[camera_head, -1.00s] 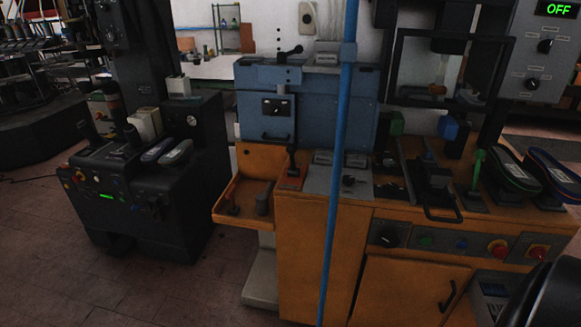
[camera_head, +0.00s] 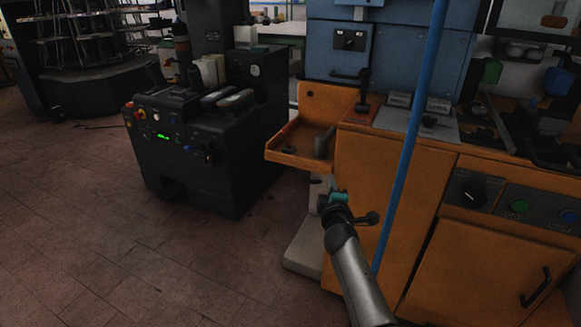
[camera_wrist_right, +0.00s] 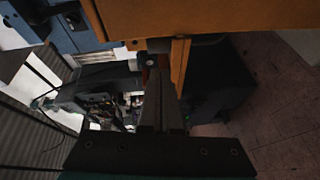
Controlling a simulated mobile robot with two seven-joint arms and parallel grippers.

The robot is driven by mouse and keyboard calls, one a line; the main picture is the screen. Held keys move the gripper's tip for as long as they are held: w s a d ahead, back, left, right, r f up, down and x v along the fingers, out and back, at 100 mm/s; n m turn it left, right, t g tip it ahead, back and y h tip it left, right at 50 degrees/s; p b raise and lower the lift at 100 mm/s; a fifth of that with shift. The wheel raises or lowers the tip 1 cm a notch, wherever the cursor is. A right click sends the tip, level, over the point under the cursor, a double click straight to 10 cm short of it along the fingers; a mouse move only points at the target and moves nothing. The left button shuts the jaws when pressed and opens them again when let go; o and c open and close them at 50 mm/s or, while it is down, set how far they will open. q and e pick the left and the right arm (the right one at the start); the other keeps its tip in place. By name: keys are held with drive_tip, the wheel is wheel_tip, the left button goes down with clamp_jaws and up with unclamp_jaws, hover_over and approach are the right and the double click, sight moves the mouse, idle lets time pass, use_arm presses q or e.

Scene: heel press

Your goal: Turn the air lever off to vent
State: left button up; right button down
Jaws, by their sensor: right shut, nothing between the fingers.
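A black upright lever (camera_head: 364,88) on a red base stands at the left end of the orange bench, below the blue cabinet. No label is readable, so I cannot tell whether it is the air lever. My right gripper (camera_head: 334,199) is shut and empty, low in front of the bench's left corner, below the lever and apart from it. In the right wrist view the shut fingers (camera_wrist_right: 160,85) point past the orange bench edge. A small reddish part with a round dark end (camera_wrist_right: 150,63) shows just beyond their tips. My left gripper is not in view.
A blue vertical pipe (camera_head: 410,140) runs close to the right of my right gripper. An orange side tray (camera_head: 290,155) sticks out from the bench (camera_head: 390,200) above it. A black machine (camera_head: 200,150) stands at left. The floor (camera_head: 130,250) in front is clear.

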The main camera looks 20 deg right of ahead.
use_arm(q)
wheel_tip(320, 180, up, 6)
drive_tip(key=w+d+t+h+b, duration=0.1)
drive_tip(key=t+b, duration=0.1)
drive_tip(key=b, duration=0.3)
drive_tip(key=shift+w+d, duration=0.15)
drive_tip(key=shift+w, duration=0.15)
use_arm(e)
drive_tip(key=d+r+t+h, duration=0.1)
drive_tip(key=d+r+h, duration=0.2)
drive_tip(key=r, duration=0.4)
drive_tip(key=s+d+r+t+h, duration=0.1)
drive_tip(key=d+r+h, duration=0.1)
drive_tip(key=r, duration=0.5)
drive_tip(key=shift+d+r+h, duration=0.3)
drive_tip(key=shift+d+h, duration=0.1)
drive_tip(key=shift+d, duration=0.3)
drive_tip(key=shift+w, duration=0.1)
